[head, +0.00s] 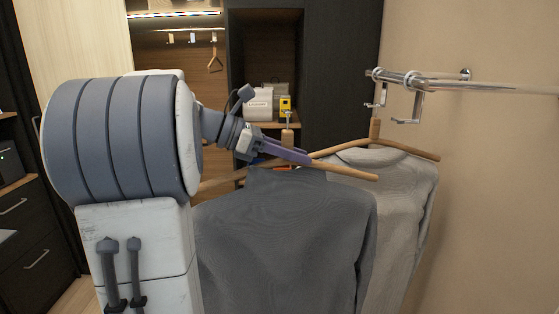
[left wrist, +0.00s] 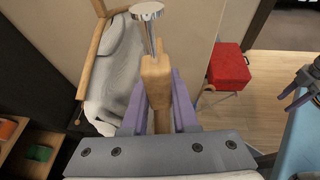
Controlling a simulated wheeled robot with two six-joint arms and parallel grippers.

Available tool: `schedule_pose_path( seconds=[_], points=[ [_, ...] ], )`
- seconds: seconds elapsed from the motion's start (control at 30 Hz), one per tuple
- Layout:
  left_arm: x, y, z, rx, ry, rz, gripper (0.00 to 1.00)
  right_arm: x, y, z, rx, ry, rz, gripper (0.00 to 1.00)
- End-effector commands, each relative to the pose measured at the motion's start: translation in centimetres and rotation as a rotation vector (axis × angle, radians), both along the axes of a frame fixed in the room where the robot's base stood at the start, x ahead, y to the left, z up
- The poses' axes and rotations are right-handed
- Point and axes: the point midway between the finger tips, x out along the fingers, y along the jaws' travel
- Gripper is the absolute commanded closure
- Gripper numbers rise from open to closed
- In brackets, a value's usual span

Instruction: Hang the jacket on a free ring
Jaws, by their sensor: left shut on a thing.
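A dark grey jacket (head: 285,235) hangs from a wooden hanger (head: 345,170). My left gripper (head: 287,153) is shut on the hanger's neck. In the left wrist view, the neck (left wrist: 157,78) stands between the purple fingers, with a metal stem and round disc (left wrist: 148,10) above it. A wall rail (head: 440,82) carries metal rings. One empty ring (head: 405,120) shows, to the right of and above the held hanger. A light grey garment (head: 405,190) hangs under the rail, behind the jacket. My right gripper (left wrist: 295,97) shows at the left wrist view's right edge, fingers apart and empty.
The beige wall (head: 490,200) closes off the right side. A red stool (left wrist: 229,68) stands on the wooden floor. Behind are a dark cabinet (head: 335,60), a shelf with a white box (head: 258,104), and a closet rail (head: 180,30) with a small hanger.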

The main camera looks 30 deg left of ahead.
Motion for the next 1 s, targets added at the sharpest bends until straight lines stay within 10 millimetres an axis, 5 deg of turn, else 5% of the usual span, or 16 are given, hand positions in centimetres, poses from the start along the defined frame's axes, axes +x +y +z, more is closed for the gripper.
schedule_pose_path(
  seconds=[1.0],
  points=[
    [6.4,-9.6,0.1,-0.001,-0.004,-0.002,1.0,0.0,0.0,-2.8,0.0,0.0,0.0,0.53]
  ],
)
